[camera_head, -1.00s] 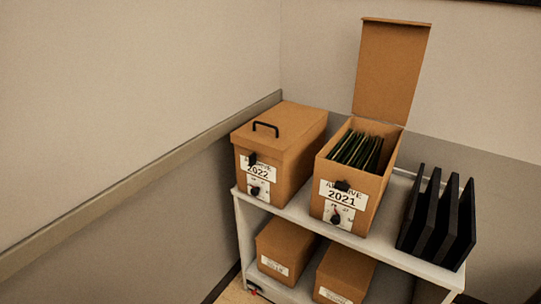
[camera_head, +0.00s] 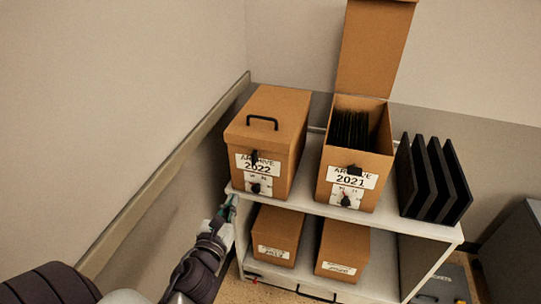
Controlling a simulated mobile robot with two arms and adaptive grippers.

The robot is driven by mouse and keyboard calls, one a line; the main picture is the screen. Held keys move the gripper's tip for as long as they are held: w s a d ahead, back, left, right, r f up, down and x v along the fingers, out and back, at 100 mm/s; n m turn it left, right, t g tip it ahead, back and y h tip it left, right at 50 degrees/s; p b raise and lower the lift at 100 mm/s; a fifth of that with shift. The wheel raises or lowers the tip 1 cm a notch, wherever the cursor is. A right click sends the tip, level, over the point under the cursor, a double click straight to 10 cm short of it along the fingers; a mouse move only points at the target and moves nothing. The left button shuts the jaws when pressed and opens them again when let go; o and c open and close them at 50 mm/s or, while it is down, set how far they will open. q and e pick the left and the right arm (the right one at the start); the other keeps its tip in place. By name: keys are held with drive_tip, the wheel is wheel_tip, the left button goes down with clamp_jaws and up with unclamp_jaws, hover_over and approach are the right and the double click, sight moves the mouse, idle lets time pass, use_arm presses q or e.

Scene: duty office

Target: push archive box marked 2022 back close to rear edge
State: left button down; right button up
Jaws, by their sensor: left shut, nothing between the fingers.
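The archive box marked 2022 (camera_head: 278,112) stands upright on the left end of the white shelf's top (camera_head: 312,200). Its lid is shut and has a black handle; its labelled front, with a black latch and knob, is close to the shelf's front edge. My left gripper (camera_head: 231,208) is shut and empty, in front of the shelf's left front corner, below and left of the box front. It looks apart from the box; whether it touches the shelf I cannot tell. My right gripper is not in view.
An open box marked 2021 (camera_head: 325,165), full of files with its lid raised, stands right of the 2022 box with a narrow gap. Black upright binders (camera_head: 428,180) stand further right. Two boxes sit on the lower shelf. The wall with a rail (camera_head: 165,175) is at the left.

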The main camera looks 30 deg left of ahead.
use_arm(q)
drive_tip(key=r, duration=0.2)
drive_tip(key=p, duration=0.1)
approach(253, 157)
drive_tip(key=shift+m, duration=0.3)
drive_tip(key=p+x, duration=0.1)
drive_tip(key=x, duration=0.5)
drive_tip(key=shift+w+p, duration=0.2)
drive_tip(key=shift+p, duration=0.1)
drive_tip(key=shift+w+a+f, duration=0.1)
drive_tip(key=shift+w+a, duration=0.05)
drive_tip(key=shift+w, duration=0.35)
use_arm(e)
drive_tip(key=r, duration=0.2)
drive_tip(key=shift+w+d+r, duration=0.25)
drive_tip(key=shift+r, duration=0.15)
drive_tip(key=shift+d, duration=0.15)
